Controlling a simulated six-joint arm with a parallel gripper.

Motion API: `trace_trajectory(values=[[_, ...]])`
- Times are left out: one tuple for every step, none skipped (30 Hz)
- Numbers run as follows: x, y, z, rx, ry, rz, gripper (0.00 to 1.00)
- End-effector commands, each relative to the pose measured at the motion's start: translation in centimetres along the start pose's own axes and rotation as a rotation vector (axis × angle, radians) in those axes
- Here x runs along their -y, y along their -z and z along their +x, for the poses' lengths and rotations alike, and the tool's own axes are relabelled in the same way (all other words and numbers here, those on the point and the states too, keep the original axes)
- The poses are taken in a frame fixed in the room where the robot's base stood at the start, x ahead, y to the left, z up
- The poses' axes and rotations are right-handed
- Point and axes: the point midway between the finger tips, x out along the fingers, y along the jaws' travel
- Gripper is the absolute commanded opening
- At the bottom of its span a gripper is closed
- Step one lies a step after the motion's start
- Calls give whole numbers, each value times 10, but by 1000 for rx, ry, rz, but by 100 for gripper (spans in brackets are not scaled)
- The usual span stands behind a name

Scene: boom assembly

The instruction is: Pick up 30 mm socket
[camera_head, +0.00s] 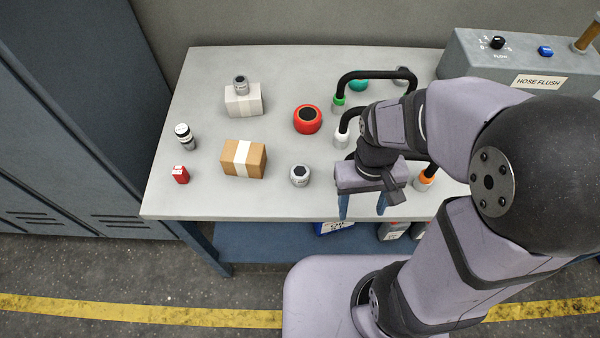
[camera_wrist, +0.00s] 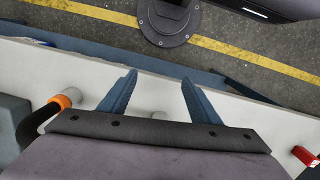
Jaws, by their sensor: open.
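Three silver socket-like parts with dark tops show in the head view. One (camera_head: 299,175) stands on the bench near its front middle, one (camera_head: 240,83) sits on a white box (camera_head: 243,104), and a taller one (camera_head: 184,137) stands at the left. I cannot read which is 30 mm. My gripper (camera_head: 362,208) is open and empty, its blue fingers by the bench's front edge, right of the front socket. In the wrist view the open fingers (camera_wrist: 158,78) have nothing between their tips. A small grey shape there, partly hidden by the gripper body, is unclear.
A brown box (camera_head: 243,160), a red block (camera_head: 180,174) and a red round part (camera_head: 307,119) stand on the bench (camera_head: 200,205). Black hoses (camera_head: 375,74) stand behind my arm. A grey HOSE FLUSH unit (camera_head: 470,62) is at the back right. The front left is clear.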

Motion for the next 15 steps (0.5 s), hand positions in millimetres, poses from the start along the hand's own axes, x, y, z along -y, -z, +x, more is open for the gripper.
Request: trace_trajectory(values=[[8,-3,2,50,-18,-50,57],[12,-5,3,79,-32,-80,57],[17,-8,6,120,-53,-123,57],[21,-10,8,154,-72,-156,57],[25,-13,10,186,-93,-190,57],[30,-17,13,232,-124,-237,57],[33,-20,16,264,-150,-272,57],[36,-23,18,296,-177,-306,57],[40,-26,21,338,-217,-353,57],[43,-29,23,366,-247,-386,57],[45,-32,25,396,-280,-420,57],[48,-35,28,432,-325,-465,57],[49,-38,30,458,-361,-497,57],[51,-41,32,484,-398,-529,57],[52,-44,34,514,-450,-574,57]])
